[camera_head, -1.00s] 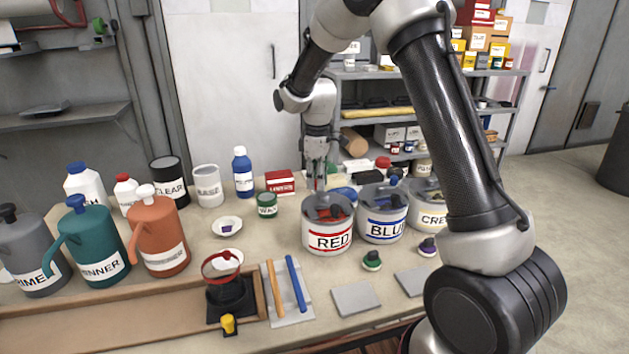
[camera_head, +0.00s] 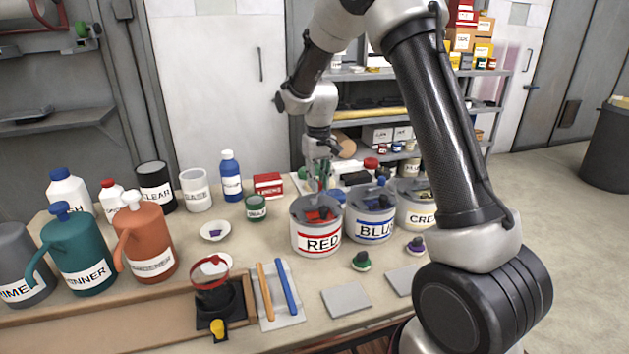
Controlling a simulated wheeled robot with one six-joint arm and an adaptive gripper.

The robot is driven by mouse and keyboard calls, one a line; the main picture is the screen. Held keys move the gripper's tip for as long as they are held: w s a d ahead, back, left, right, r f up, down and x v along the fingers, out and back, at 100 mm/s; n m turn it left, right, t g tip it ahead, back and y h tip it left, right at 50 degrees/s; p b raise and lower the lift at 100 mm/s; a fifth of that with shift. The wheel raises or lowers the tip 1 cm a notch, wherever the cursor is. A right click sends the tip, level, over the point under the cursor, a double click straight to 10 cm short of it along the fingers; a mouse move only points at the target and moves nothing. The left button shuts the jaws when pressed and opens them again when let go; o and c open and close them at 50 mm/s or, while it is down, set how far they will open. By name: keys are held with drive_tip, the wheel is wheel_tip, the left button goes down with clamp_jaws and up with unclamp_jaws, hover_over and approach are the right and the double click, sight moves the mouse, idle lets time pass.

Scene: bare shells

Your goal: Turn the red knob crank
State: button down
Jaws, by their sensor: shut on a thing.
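The RED can (camera_head: 317,239) is grey with a red-banded label and stands on the table in the middle of the view. Its dark lid carries a red crank (camera_head: 320,214), seen small on top. My gripper (camera_head: 322,184) reaches down from above to the far part of this lid. Its fingers are shut on the crank's knob, which they mostly hide. The exact contact is too small to make out.
The BLUE can (camera_head: 370,227) stands close on the right, with the CREAM can (camera_head: 414,205) beyond it. A green jar (camera_head: 256,208) is on the left. Grey pads (camera_head: 346,300) lie in front, with small knobs nearby.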

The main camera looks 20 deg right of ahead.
drive_tip(key=m, duration=0.2)
drive_tip(key=s+d+m, duration=0.1)
drive_tip(key=m, duration=0.1)
drive_tip(key=shift+s+m, duration=0.1)
drive_tip(key=shift+m, duration=0.2)
drive_tip(key=shift+s+d+m, duration=0.15)
drive_tip(key=shift+s+m, duration=0.25)
drive_tip(key=shift+m, duration=0.65)
drive_tip(key=shift+s+d+m, duration=0.15)
drive_tip(key=shift+s+m, duration=0.2)
drive_tip(key=shift+m, duration=0.7)
drive_tip(key=c, duration=1.3)
unclamp_jaws()
drive_tip(key=shift+r, duration=0.1)
wheel_tip(320, 180, up, 12)
drive_tip(key=shift+f, duration=0.1)
